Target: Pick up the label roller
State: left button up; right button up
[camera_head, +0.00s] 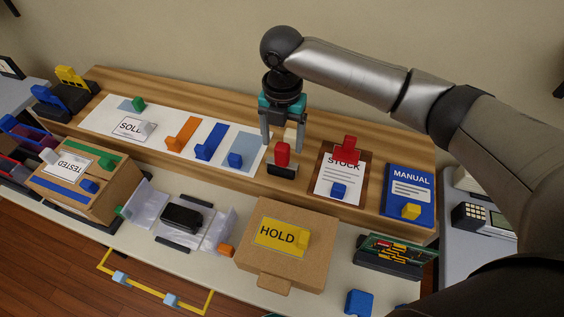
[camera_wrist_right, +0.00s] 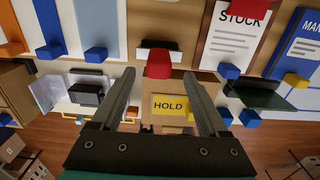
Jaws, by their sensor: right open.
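The label roller appears to be the piece with a red upright grip (camera_head: 282,154) on a dark and white base, standing on the wooden shelf. My right gripper (camera_head: 283,143) points down over it, open, with its fingers on either side of the red grip. In the right wrist view the red grip (camera_wrist_right: 158,64) lies between the open fingertips (camera_wrist_right: 158,74), apart from both. Whether the fingers are low enough to enclose it is hard to tell. My left gripper is not in view.
A STOCK clipboard (camera_head: 325,186) with a red clip and a blue MANUAL (camera_head: 394,198) lie to the right. A white mat (camera_head: 102,117) with colored strips is to the left. A HOLD box (camera_head: 256,268) stands in front. A TESTED box (camera_head: 105,206) is at far left.

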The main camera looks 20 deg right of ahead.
aim_at(282, 155)
jog(key=shift+w+f+b, duration=0.15)
jog(key=shift+f+b, duration=0.2)
jog(key=shift+f, duration=2.75)
grip_shut()
